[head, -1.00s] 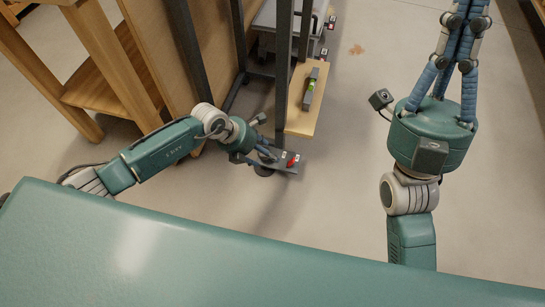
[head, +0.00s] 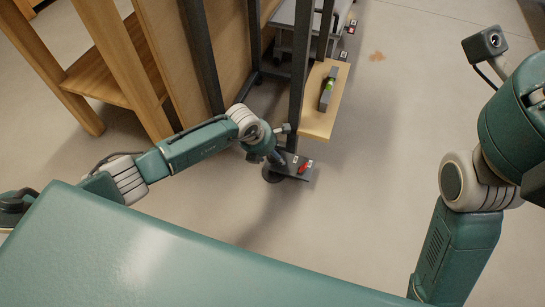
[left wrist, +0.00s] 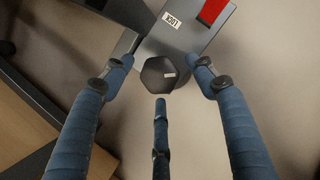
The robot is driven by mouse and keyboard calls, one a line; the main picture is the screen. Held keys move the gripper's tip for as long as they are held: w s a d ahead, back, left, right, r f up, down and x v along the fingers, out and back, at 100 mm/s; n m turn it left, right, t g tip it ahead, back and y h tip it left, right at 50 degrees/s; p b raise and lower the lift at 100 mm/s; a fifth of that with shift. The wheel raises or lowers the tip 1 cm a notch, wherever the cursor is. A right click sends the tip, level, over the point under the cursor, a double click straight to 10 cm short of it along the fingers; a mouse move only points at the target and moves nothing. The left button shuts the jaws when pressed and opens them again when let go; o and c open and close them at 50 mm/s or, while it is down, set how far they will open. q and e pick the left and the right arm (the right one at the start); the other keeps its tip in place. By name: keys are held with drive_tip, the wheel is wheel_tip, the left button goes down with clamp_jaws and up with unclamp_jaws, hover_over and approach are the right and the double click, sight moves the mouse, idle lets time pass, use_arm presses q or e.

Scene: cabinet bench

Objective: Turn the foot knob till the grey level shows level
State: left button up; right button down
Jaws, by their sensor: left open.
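The grey level (head: 327,92) with a green vial lies on a wooden shelf (head: 319,122) fixed to the dark frame; its bubble is too small to read. In the head view my left gripper (head: 280,160) is low beside the plate. My right gripper is out of view.
Dark frame legs (head: 297,70) stand close to my left arm. A wooden bench (head: 115,75) is at the left. More feet with red levers (head: 350,27) show at the back.

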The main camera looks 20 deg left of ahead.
use_arm(q)
drive_tip(key=shift+w+f, duration=0.15)
drive_tip(key=shift+f, duration=0.2)
drive_tip(key=shift+c, duration=0.5)
drive_tip(key=c, duration=1)
drive_tip(key=shift+d+r, duration=0.1)
drive_tip(key=shift+w+m, duration=0.1)
drive_tip(key=shift+m, duration=0.2)
